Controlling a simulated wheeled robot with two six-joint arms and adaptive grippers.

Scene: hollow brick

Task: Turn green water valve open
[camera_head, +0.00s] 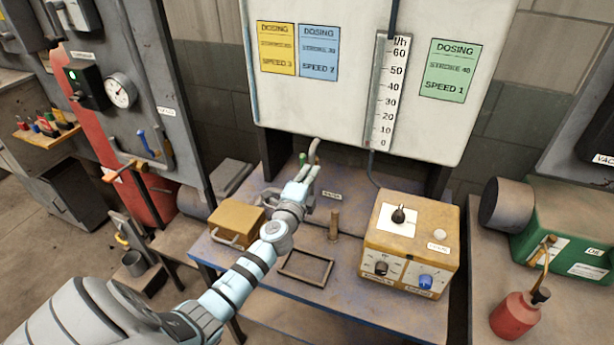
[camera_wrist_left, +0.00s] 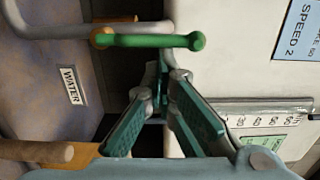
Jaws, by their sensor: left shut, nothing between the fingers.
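The green water valve lever (camera_wrist_left: 150,41) is a bar with a rounded end, lying across the top of the left wrist view beside a grey pipe (camera_wrist_left: 50,29). In the head view the lever's green end (camera_head: 302,158) shows just above my left gripper (camera_head: 311,176). In the left wrist view my left gripper (camera_wrist_left: 162,72) is shut and empty, its fingertips close to the lever near its rounded end. I cannot tell if they touch. The WATER label (camera_wrist_left: 70,85) also shows in the head view (camera_head: 332,196). My right gripper is not in view.
A yellow control box (camera_head: 410,245) stands right on the bench (camera_head: 345,318). A brown box (camera_head: 237,222) and a flat frame (camera_head: 305,268) are near my left arm. The dosing panel (camera_head: 355,85) with its scale (camera_head: 386,90) rises behind. A red bottle (camera_head: 517,315) stands far right.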

